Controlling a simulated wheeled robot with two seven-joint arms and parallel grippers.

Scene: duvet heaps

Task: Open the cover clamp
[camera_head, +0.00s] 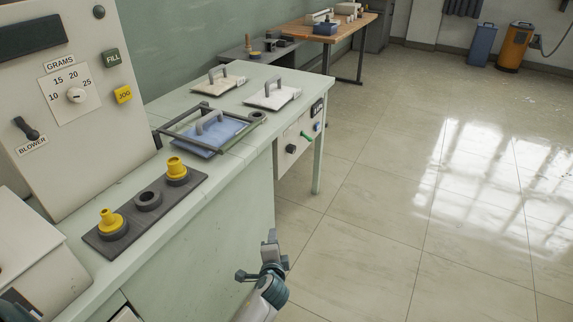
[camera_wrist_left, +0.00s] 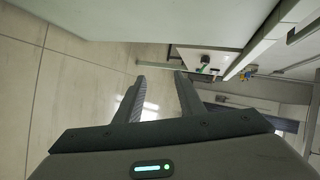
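No part is legibly labelled as the cover clamp. A grey hinged-looking frame (camera_head: 165,128) lies over a blue pad (camera_head: 226,131) with a grey handle on the pale green counter. A dark round fitting (camera_head: 257,116) sits at the frame's right corner. A green lever (camera_head: 306,137) and a black knob (camera_head: 291,149) are on the counter's end panel; the green lever also shows small in the left wrist view (camera_wrist_left: 205,59). My left gripper (camera_head: 271,240) is beside the counter's front, over the floor. Its fingers (camera_wrist_left: 163,82) are apart and empty.
Two handled white pads (camera_head: 272,95) lie farther along the counter. A dark strip (camera_head: 205,188) with yellow-topped fittings is at the near edge. A control panel (camera_head: 70,85) stands at left. A wooden table (camera_head: 345,30) is behind. The floor at right is clear.

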